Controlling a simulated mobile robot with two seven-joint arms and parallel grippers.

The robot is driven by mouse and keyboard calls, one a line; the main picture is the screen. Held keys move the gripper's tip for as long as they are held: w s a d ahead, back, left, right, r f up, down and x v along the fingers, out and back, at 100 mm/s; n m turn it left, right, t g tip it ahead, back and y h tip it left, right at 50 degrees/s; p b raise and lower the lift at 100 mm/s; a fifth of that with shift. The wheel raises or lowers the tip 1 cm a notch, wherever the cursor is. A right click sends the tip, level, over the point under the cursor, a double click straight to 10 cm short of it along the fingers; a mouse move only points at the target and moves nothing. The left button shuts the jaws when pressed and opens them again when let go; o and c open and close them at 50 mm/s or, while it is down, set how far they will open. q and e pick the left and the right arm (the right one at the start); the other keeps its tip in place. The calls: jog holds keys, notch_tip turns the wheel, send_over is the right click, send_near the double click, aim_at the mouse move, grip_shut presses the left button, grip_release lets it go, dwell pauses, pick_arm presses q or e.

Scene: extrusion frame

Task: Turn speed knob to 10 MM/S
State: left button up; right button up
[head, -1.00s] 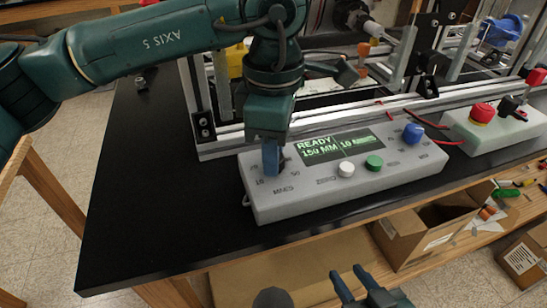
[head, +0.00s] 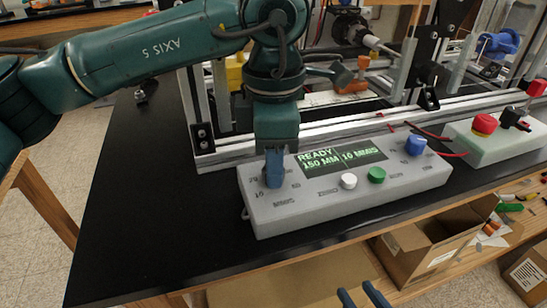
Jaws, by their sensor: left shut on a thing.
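The pale grey control box (head: 330,212) lies on the black table, with a display (head: 342,158) reading READY, 150 MM and 10 MM/S. My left gripper (head: 273,172) comes down from above and is shut on the speed knob at the box's left end. Its blue fingers hide the knob, so its pointer cannot be read. Small printed labels surround it. My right gripper (head: 362,297) shows only its fingertips at the bottom edge, apart and empty.
A white button (head: 348,181), a green button (head: 376,175) and a blue knob (head: 415,144) sit right of the held knob. A second box with a red stop button (head: 485,124) stands further right. The aluminium frame (head: 225,152) rises close behind.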

pick_arm(q)
jog(key=o, duration=1)
notch_tip(320, 180, up, 13)
jog(key=shift+r+p, duration=0.15)
jog(key=shift+p, duration=0.6)
